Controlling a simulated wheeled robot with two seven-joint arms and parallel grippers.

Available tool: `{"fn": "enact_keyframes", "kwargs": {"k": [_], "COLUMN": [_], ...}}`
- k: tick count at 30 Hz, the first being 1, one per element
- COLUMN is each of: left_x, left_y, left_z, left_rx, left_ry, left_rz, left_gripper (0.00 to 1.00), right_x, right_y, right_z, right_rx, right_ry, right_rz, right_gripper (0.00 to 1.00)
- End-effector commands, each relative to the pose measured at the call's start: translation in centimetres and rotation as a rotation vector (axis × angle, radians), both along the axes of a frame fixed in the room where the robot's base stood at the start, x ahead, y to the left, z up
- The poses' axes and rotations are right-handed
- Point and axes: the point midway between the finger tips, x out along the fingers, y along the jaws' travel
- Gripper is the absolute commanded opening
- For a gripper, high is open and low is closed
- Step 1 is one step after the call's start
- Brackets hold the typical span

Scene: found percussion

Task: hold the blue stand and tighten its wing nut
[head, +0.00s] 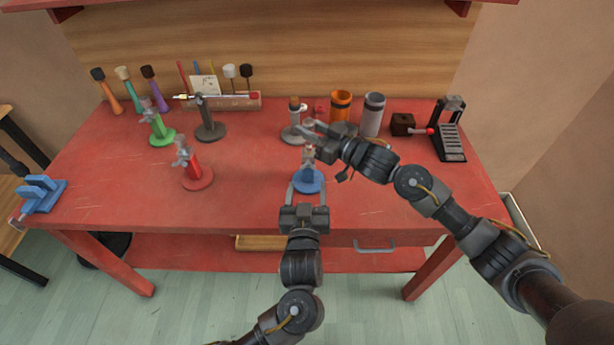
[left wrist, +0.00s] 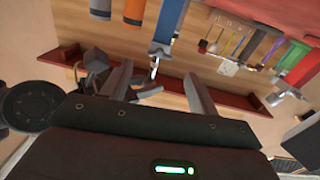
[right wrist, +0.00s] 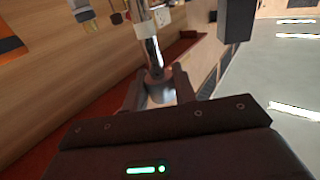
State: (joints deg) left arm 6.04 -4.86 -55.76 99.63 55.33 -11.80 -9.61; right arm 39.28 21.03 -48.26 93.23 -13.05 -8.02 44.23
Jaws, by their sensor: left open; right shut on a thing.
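The blue stand (head: 308,182) is upright near the front middle of the table, its silver clamp on top. In the left wrist view its blue post (left wrist: 162,32) appears upside down. My left gripper (head: 306,188) is open, its fingers flanking the stand from the front without closing on it. My right gripper (head: 316,138) reaches in from the right at the stand's top. In the right wrist view it is shut on a silver piece (right wrist: 159,88), seemingly the wing nut; the fingers partly hide it.
A red stand (head: 197,178) and a green stand (head: 161,137) are to the left. A grey stand (head: 294,133), an orange cup (head: 340,104) and a grey cup (head: 373,115) are close behind my right gripper. A black pedal-like device (head: 450,135) is at right. The front right tabletop is clear.

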Motion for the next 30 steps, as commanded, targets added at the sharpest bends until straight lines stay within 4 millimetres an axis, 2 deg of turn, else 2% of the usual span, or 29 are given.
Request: {"fn": "enact_keyframes", "kwargs": {"k": [3, 9, 23, 24, 30], "left_x": [-2.5, -4.9, -5.5, -5.5, -5.5], "left_y": [0.1, 0.2, 0.2, 0.2, 0.2], "left_z": [-0.1, 0.0, 0.0, 0.0, 0.0], "left_rx": [-0.003, 0.000, 0.001, 0.001, 0.001], "left_ry": [0.003, 0.001, 0.000, 0.000, 0.000], "left_rz": [0.000, 0.000, 0.000, 0.000, 0.000], "left_gripper": [0.60, 0.60, 0.60, 0.60, 0.60], "right_x": [0.0, 0.0, 0.0, 0.0, 0.0], "right_y": [0.0, 0.0, 0.0, 0.0, 0.0], "right_z": [0.0, 0.0, 0.1, 0.1, 0.0], "right_rx": [0.001, 0.001, 0.002, 0.001, 0.001], "right_ry": [-0.001, -0.001, -0.001, -0.001, -0.001], "right_rz": [0.000, 0.001, 0.001, 0.001, 0.001], "right_gripper": [0.00, 0.00, 0.00, 0.30, 0.53]}}
